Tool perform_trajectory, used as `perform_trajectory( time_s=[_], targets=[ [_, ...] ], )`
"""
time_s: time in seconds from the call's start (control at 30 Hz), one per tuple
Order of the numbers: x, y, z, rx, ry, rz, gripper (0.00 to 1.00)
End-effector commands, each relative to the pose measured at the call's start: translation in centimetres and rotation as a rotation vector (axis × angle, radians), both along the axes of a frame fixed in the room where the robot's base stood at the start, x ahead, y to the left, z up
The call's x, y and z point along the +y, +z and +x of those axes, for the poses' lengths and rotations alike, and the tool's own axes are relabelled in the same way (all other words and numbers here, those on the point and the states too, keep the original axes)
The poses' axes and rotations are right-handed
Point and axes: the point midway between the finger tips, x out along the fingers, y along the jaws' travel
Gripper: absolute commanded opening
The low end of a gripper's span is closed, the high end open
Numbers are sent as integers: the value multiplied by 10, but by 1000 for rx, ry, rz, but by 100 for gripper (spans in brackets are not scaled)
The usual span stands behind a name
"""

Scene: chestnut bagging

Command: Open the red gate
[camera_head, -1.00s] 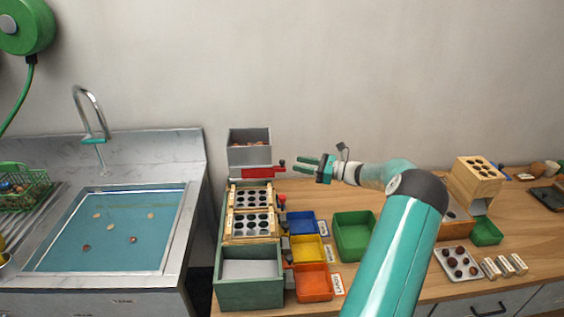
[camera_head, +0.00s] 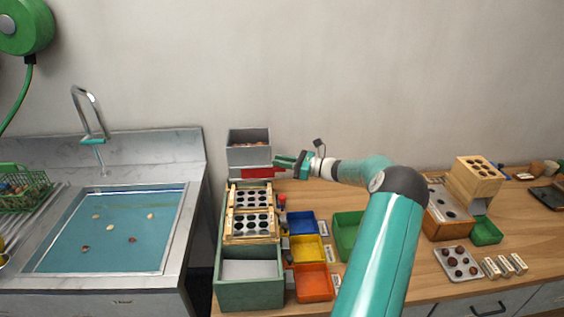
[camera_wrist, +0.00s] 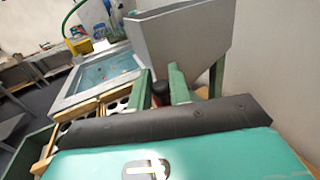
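The red gate (camera_head: 257,173) is a flat red plate under the grey hopper (camera_head: 249,152) in the head view. The hopper holds brown chestnuts. My gripper (camera_head: 283,161) is at the gate's right end, its fingers pointing left and covering the handle there. In the wrist view a black knob (camera_wrist: 161,90) with some red below it stands between the two green fingers of my gripper (camera_wrist: 161,84). The fingers look apart, with a small gap beside the knob. The hopper (camera_wrist: 178,38) rises just beyond them. The gate's plate is mostly hidden in the wrist view.
Below the hopper are wooden-framed hole plates (camera_head: 252,198) and a green box (camera_head: 250,290). Blue (camera_head: 302,233), yellow (camera_head: 307,260), orange (camera_head: 314,296) and green trays (camera_head: 346,219) stand to the right. A sink (camera_head: 110,271) is at left. The wall is behind.

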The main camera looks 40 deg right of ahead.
Motion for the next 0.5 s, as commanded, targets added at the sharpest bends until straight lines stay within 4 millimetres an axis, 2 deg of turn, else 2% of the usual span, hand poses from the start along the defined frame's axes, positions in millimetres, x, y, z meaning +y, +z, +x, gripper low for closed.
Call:
perform_trajectory(
  time_s=[0.17, 0.5],
  targets=[
    [-2, 0, -2, 0, -1, 0, 0],
    [-38, 0, -32, 0, -3, -1, 0]
  ],
)
